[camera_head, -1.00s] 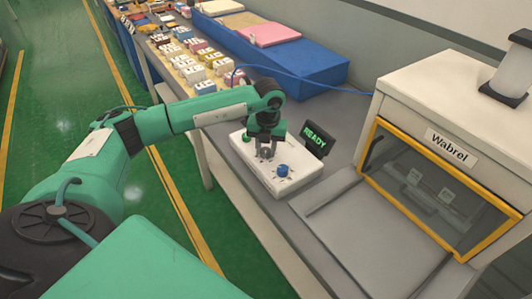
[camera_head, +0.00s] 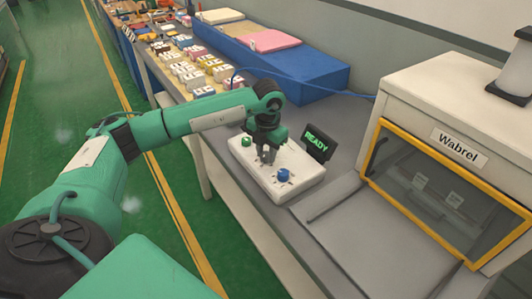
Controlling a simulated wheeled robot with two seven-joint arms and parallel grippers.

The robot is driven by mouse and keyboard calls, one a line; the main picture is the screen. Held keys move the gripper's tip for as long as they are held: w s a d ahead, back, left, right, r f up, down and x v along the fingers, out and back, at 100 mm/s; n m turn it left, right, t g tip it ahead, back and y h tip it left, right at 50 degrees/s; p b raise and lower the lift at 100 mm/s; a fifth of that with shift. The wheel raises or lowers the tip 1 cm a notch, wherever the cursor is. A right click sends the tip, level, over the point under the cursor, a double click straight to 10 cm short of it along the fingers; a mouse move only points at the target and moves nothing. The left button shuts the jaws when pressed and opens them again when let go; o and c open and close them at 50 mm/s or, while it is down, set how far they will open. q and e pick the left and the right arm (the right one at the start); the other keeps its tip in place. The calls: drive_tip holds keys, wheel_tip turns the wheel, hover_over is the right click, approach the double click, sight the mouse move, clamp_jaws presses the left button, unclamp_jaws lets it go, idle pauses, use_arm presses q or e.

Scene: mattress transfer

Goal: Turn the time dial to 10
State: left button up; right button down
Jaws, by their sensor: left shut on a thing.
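The white control box (camera_head: 299,180) lies on the grey bench, with a green knob (camera_head: 246,140) at its far left and a blue dial (camera_head: 284,175) towards its near side. My left gripper (camera_head: 267,156) points down at the middle of the box, between these two. It is shut on a dial there, which I take to be the time dial. The fingers hide that dial, so its setting cannot be read. The blue dial stands free of the fingers. My right gripper is not in view.
A small screen (camera_head: 318,143) reading READY stands behind the box. At the right is a machine labelled Wabrel (camera_head: 452,147) with a yellow-framed window. A blue block (camera_head: 290,70) and several small boxes (camera_head: 188,68) sit farther along the bench.

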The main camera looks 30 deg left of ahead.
use_arm(q)
drive_tip(key=o, duration=1)
drive_tip(key=r, duration=0.4)
drive_tip(key=r+b, duration=0.1)
drive_tip(key=r, duration=0.9)
drive_tip(key=shift+d+b, duration=0.3)
drive_tip(key=shift+b, duration=0.1)
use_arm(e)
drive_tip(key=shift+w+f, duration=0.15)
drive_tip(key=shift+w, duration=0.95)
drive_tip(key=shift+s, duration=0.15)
use_arm(q)
drive_tip(key=shift+f, duration=0.1)
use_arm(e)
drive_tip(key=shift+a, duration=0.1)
